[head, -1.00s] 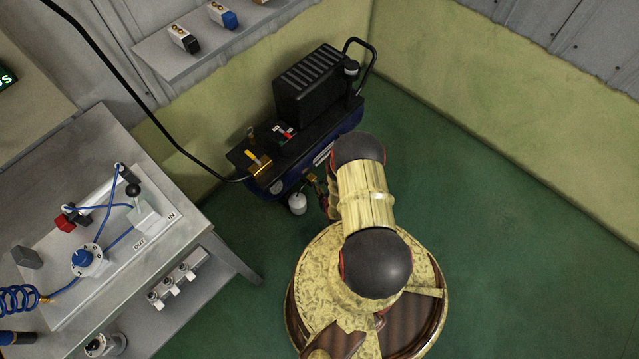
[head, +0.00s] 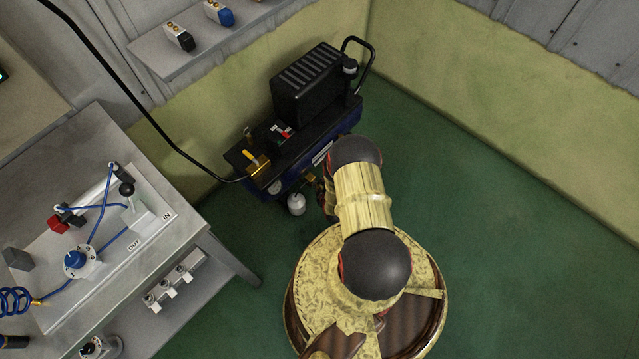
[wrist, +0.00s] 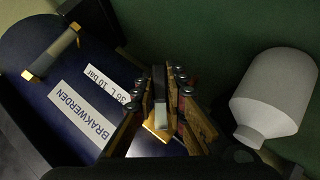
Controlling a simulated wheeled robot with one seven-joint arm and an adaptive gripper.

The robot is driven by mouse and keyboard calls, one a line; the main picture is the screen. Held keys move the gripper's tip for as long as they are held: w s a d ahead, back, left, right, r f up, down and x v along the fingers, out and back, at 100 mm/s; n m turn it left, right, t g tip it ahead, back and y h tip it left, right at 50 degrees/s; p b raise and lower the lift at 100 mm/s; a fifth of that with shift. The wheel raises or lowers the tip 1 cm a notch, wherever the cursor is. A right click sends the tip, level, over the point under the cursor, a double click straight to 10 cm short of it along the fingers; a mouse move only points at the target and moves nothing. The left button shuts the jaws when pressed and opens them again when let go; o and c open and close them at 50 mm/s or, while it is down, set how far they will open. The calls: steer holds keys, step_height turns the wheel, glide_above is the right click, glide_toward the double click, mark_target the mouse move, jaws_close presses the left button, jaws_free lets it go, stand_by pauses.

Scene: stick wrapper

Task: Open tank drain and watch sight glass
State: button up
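The dark blue tank (head: 350,122) lies under the black compressor housing (head: 308,84). In the wrist view the blue tank (wrist: 77,70) fills the left, with white labels. My gripper (wrist: 163,80) is beside the tank, its fingers on either side of a narrow grey bar (wrist: 160,95) with brass (wrist: 156,133) below it. The bar may be the drain's lever; whether the fingers touch it is unclear. In the head view my arm hides the gripper. A white bottle-shaped vessel (wrist: 275,97) stands to the right, and also shows in the head view (head: 296,203).
A brass valve with a yellow lever (head: 254,161) is at the tank's left end, joined to a black hose (head: 150,118). A grey bench (head: 190,222) with blue tubing stands at left. Walls close in behind; green floor (head: 500,250) is clear at right.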

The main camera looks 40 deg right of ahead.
jaws_close()
stand_by(0.4)
steer(key=shift+d+r+n+t+h, duration=0.15)
steer(key=shift+n+h, duration=0.15)
steer(key=shift+h, duration=0.15)
steer(key=shift+d+r+n+t+h, duration=0.15)
steer(key=shift+n+h, duration=0.15)
steer(key=shift+h, duration=0.15)
steer(key=shift+d+r+n+t+h, duration=0.3)
steer(key=shift+n+h, duration=0.2)
steer(key=shift+h, duration=0.3)
steer(key=shift+a, duration=0.1)
steer(key=o, duration=0.6)
jaws_free()
steer(key=shift+v, duration=3.7)
